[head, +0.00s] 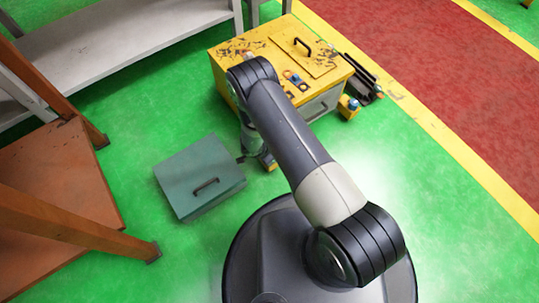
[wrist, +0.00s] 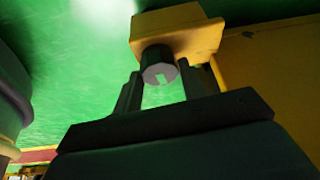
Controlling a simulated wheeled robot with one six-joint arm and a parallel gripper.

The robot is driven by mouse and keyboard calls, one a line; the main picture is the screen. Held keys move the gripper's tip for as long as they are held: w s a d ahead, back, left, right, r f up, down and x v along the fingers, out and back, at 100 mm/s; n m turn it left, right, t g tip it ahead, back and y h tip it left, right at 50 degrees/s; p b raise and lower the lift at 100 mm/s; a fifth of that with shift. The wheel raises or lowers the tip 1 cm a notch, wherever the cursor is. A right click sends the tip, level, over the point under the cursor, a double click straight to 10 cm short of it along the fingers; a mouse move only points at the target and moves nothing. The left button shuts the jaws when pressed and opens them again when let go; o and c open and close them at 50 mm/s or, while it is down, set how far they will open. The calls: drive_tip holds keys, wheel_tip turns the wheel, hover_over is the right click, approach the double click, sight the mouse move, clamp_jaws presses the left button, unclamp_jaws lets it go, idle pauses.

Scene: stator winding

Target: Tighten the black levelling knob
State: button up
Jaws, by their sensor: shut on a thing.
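The black levelling knob (wrist: 160,72) shows in the wrist view as a dark cylinder with a pale slot-like mark on its end face. It sits against a yellow foot bracket (wrist: 180,35) of the yellow cabinet (head: 225,87). My gripper (wrist: 161,88) is shut on the knob, with one dark finger on each side of it. In the head view my arm reaches down to the cabinet's near left corner, and the knob and fingertips cannot be made out there.
A grey-green box lid with a black handle (head: 200,175) lies on the green floor, left of my arm. Another yellow foot (head: 347,108) sticks out at the cabinet's right corner, near dark bars (head: 362,80).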

drive_tip(key=shift+w+r, duration=0.1)
drive_tip(key=shift+w, duration=0.05)
drive_tip(key=o, duration=1)
drive_tip(key=p+v, duration=0.4)
drive_tip(key=v, duration=0.6)
drive_tip(key=shift+s+a+r, duration=0.15)
drive_tip(key=shift+s+r, duration=0.05)
drive_tip(key=shift+r, duration=0.1)
drive_tip(key=shift+f, duration=0.1)
drive_tip(key=b+x, duration=0.4)
drive_tip(key=x, duration=0.7)
drive_tip(key=shift+n, duration=0.3)
